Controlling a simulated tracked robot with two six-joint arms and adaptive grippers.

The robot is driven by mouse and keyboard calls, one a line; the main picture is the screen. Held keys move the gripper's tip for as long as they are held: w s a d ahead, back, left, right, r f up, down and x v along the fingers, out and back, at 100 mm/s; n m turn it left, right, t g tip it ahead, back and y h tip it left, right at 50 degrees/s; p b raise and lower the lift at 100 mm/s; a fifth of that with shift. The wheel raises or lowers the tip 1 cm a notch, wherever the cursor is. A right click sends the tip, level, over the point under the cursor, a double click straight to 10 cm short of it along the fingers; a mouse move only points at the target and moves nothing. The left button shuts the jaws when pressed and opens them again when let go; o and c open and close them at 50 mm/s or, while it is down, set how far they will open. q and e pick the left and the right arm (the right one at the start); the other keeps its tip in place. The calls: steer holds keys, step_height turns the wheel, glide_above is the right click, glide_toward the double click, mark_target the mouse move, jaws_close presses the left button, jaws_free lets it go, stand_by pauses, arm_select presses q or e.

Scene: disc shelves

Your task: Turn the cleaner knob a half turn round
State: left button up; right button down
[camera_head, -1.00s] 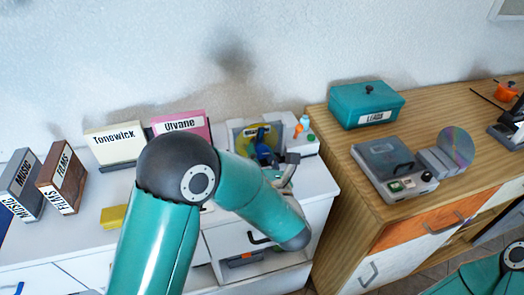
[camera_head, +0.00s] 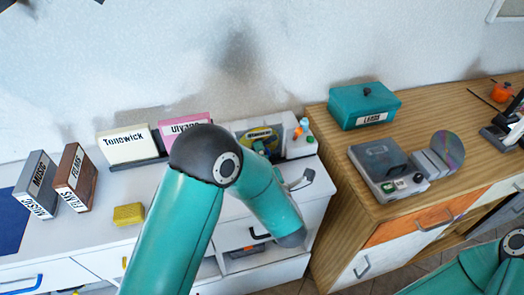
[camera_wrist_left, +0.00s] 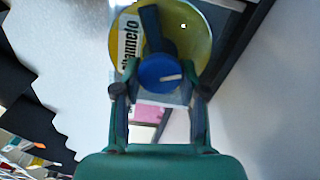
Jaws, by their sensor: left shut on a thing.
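The cleaner (camera_head: 297,143) is a pale machine at the right end of the white counter, with a yellow disc standing in it. In the left wrist view the blue knob (camera_wrist_left: 158,70) sits in front of the yellow disc (camera_wrist_left: 196,34), which has a white label. The knob's white mark points right, nearly level. My left gripper (camera_wrist_left: 160,88) has one finger on each side of the knob and is shut on it. In the head view my left forearm hides the knob and most of that gripper. My right arm shows only at the lower right; its gripper is out of view.
Behind my left arm stand a cream Tonewick case (camera_head: 126,148) and a pink Ulvane case (camera_head: 184,124). A yellow sponge (camera_head: 128,214) and two boxes (camera_head: 75,180) are at left. The wooden cabinet at right holds a teal box (camera_head: 364,104) and a disc player (camera_head: 388,172).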

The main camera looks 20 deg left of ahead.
arm_select(q)
steer(key=m+p, duration=0.2)
steer(key=m, duration=0.3)
steer(key=shift+d, duration=0.15)
stand_by(0.5)
steer(key=o, duration=1.1)
steer(key=shift+w, duration=0.15)
steer(key=shift+o, duration=0.2)
steer(key=v, duration=0.7)
steer(key=shift+s+d, duration=0.1)
steer(key=shift+s, duration=0.15)
